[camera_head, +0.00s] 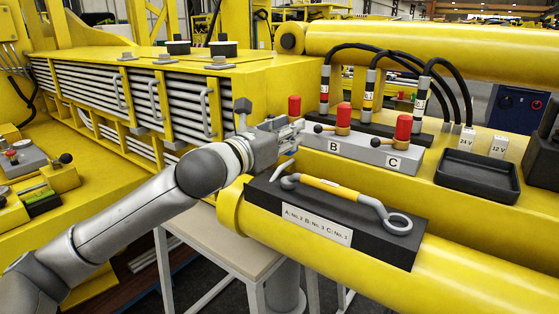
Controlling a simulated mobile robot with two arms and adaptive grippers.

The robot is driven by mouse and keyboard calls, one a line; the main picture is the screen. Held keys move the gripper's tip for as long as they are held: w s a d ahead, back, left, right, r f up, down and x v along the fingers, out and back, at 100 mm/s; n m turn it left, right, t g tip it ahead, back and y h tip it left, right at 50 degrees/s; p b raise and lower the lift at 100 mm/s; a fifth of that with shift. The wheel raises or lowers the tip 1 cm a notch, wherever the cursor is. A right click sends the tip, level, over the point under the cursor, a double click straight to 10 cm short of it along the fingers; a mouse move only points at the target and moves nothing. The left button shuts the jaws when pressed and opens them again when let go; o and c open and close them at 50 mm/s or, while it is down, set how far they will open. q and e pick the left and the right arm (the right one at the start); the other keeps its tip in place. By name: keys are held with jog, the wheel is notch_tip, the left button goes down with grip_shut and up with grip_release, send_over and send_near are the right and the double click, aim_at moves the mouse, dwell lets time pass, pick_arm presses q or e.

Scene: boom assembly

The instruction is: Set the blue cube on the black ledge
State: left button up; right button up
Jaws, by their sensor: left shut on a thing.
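My left gripper (291,130) reaches in from the left and is shut at the leftmost red-topped lever (294,106) of a grey valve block (368,152). The exact grip is partly hidden by the fingers. The block's faces marked B and C show, each with a red-topped lever. I see no blue cube. A black ledge-like block (400,252) lies on the yellow beam in front, with a label reading A: No.2, B: No.3, C: No.1 and a grey-and-yellow rod with a ring end (340,190) on top. My right gripper is not in view.
An empty black tray (479,187) sits on the yellow boom at the right. Black hoses with grey connectors (371,90) rise behind the levers. Blocks marked 24 V (467,139) and 12 V (499,146) stand behind the tray. A pale table (215,236) stands below my left arm.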

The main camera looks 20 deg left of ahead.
pick_arm(q)
jog(key=w+a+f, duration=0.2)
jog(key=f, duration=0.1)
jog(key=w+a+f, duration=0.1)
jog(key=f, duration=0.1)
jog(key=shift+w+a+f+p, duration=0.1)
jog(key=shift+a+f+p, duration=0.1)
jog(key=shift+p, duration=0.1)
jog(key=f, duration=0.2)
jog(key=f+p, duration=0.1)
jog(key=shift+w+a+f, duration=0.15)
jog(key=shift+w+a, duration=0.05)
jog(key=shift+a, duration=0.05)
jog(key=shift+f, duration=0.25)
jog(key=shift+f, duration=0.2)
jog(key=o, duration=0.7)
jog(key=shift+o, duration=0.2)
jog(key=shift+r, duration=0.15)
